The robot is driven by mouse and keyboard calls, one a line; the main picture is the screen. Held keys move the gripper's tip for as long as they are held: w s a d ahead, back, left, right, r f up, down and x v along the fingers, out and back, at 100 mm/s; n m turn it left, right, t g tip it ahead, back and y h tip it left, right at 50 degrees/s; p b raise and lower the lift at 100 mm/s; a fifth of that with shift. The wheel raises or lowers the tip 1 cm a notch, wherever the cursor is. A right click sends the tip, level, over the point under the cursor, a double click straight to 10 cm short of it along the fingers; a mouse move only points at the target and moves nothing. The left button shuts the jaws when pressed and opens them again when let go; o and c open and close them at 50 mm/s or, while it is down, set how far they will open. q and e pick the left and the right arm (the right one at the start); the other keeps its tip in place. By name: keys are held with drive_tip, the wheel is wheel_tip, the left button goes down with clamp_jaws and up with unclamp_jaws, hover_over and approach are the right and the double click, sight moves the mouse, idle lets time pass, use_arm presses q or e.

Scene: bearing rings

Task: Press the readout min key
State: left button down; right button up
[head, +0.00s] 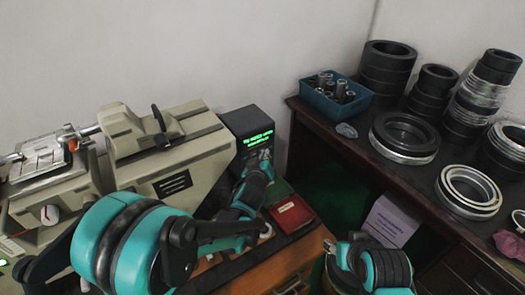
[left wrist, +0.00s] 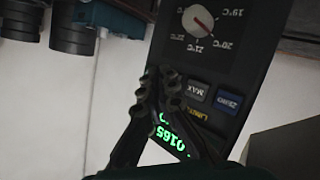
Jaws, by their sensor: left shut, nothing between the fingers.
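The readout (head: 250,130) is a dark box with green lit digits, standing at the right end of the beige measuring machine. In the left wrist view the readout panel (left wrist: 240,65) appears upside down. It shows a blue ZERO key (left wrist: 228,101), a grey MAX key (left wrist: 196,91), a yellow-lettered key (left wrist: 201,118) and green digits. No min key can be made out; my fingers cover part of the panel. My left gripper (left wrist: 168,82) is shut and empty, its tips over the panel beside the MAX key. In the head view my left gripper (head: 263,160) is in front of the readout; contact cannot be told.
The beige measuring machine (head: 165,165) stands at left. A red box (head: 292,213) lies on the wooden bench near my left wrist. At right, a dark table holds a blue bin (head: 338,110), black rings (head: 387,68) and metal rings (head: 468,190). A dial (left wrist: 198,20) sits on the readout panel.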

use_arm(q)
drive_tip(key=shift+s+d, duration=0.35)
drive_tip(key=shift+s, duration=0.15)
drive_tip(key=s+d, duration=0.1)
drive_tip(key=s, duration=0.1)
drive_tip(key=s+d, duration=0.2)
idle(0.4)
drive_tip(key=shift+a, duration=0.15)
idle(0.5)
drive_tip(key=s+a+r+m+g+y, duration=0.25)
drive_tip(key=s+a+g, duration=0.25)
drive_tip(key=s+a, duration=1.1)
drive_tip(key=shift+s+a+f+m+g+h, duration=0.1)
drive_tip(key=shift+s+a+f+m+g, duration=0.3)
drive_tip(key=shift+s, duration=1.3)
drive_tip(key=shift+s+a+f+m+g+h, duration=0.15)
drive_tip(key=shift+s+a+f+g, duration=0.45)
drive_tip(key=shift+s, duration=1.05)
drive_tip(key=shift+s+a+f+m+g+h, duration=0.15)
drive_tip(key=shift+s+f, duration=0.55)
drive_tip(key=shift+s, duration=1)
